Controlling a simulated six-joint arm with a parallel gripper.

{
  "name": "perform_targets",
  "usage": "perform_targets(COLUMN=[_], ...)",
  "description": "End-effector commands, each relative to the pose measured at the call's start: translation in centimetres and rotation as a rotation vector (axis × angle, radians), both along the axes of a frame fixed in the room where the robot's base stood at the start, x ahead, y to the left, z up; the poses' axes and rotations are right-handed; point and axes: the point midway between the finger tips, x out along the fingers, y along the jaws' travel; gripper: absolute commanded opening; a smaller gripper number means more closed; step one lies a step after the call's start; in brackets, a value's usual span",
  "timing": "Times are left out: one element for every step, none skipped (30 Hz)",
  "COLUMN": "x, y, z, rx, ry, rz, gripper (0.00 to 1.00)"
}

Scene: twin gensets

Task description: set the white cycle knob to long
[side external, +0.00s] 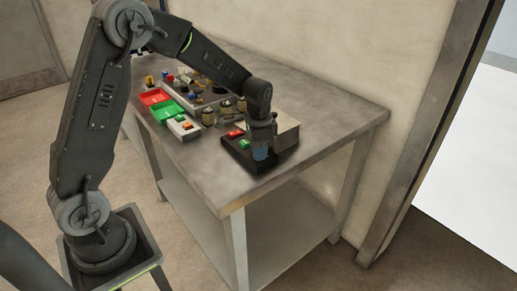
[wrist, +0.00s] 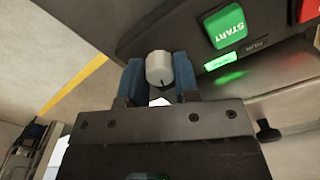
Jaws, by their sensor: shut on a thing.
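The white cycle knob (wrist: 159,69) shows in the wrist view on a dark control panel (wrist: 150,27), with a dark pointer mark on its lower edge. My gripper (wrist: 159,78) has its two blue fingers on either side of the knob, shut on it. In the side external view my gripper (side external: 264,150) points down at the near end of the dark panel (side external: 240,151), and the knob is hidden there. The scale around the knob cannot be read.
A green START button (wrist: 225,25), a red button (wrist: 310,10) and a lit green RUN lamp (wrist: 221,60) sit on the panel. The table's right part is clear.

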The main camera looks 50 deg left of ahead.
Motion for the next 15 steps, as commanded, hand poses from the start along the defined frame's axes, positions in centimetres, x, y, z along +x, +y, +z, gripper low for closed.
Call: perform_targets(x=[0.09,0.09,0.09,0.09,0.09,0.09,0.09,0.09,0.1,0.1,0.1,0.1,0.1,0.1,0.1], y=[-0.01,-0.01,-0.01,-0.01,-0.01,-0.01,-0.01,-0.01,-0.03,-0.03,-0.03,-0.03,-0.03,-0.03,-0.03], z=[0.05,0.05,0.05,0.05,0.05,0.06,0.06,0.06,0.06,0.06,0.06,0.06,0.06,0.06,0.06], rx=[0.0,0.0,0.0,0.0,0.0,0.0,0.0,0.0,0.0,0.0,0.0,0.0,0.0,0.0,0.0], ry=[-0.004,-0.004,-0.004,-0.004,-0.004,-0.004,-0.004,-0.004,-0.004,-0.004,-0.004,-0.004,-0.004,-0.004,-0.004], rz=[-0.03,-0.049,-0.072,-0.089,-0.103,-0.122,-0.133,-0.146,-0.158,-0.167,-0.176,-0.184,-0.189,-0.194,-0.2], gripper=[0.05,0.05,0.05,0.05,0.05,0.05,0.05,0.05,0.05,0.05,0.05,0.05,0.05,0.05,0.05])
